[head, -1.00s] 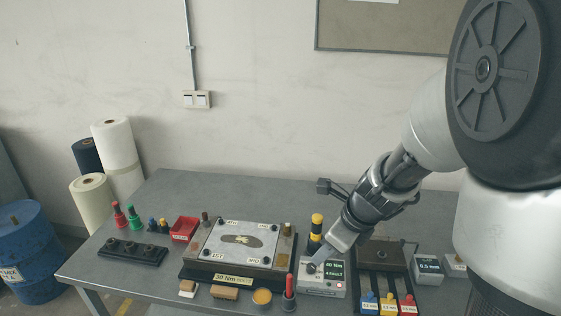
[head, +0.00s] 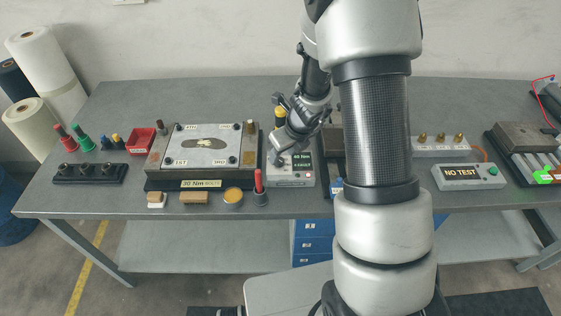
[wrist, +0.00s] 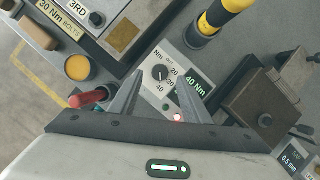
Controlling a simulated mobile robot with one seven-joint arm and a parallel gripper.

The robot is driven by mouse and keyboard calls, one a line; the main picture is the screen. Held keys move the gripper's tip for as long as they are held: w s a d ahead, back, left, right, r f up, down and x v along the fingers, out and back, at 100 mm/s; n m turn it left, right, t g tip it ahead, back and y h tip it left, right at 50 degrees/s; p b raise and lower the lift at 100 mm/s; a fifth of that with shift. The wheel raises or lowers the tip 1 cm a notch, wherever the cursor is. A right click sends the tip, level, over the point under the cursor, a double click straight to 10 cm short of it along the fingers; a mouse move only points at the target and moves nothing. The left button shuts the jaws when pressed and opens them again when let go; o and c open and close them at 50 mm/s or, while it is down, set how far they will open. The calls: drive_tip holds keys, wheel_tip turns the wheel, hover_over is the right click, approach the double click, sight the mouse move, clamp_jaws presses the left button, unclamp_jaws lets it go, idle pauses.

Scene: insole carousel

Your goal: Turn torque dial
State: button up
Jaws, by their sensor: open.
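The torque dial is a small black knob (wrist: 160,73) on a light grey box (wrist: 187,57), with a printed scale in Nm around it. The box's green-lit display (wrist: 199,82) reads 40 Nm. In the head view the box (head: 302,180) stands right of the clamped plate, and my wrist partly covers its upper left. My gripper (wrist: 160,84) is open, its fingers pointing down at the box with the knob between them in the wrist view. I cannot tell whether either finger touches the knob. In the head view my gripper (head: 283,156) is over the dial area.
The plate fixture (head: 203,150) with a 30 Nm bolts label is close on the left. A red-handled tool (head: 258,182) stands in front left, beside a round orange tin (head: 233,196). A yellow-black cylinder (wrist: 219,17) stands behind. A NO TEST box (head: 461,182) is farther right.

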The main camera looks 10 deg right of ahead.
sight(279, 160)
drive_tip(key=shift+b+x, duration=0.45)
drive_tip(key=shift+x, duration=1.4)
drive_tip(key=c, duration=1)
drive_tip(key=shift+c, duration=0.2)
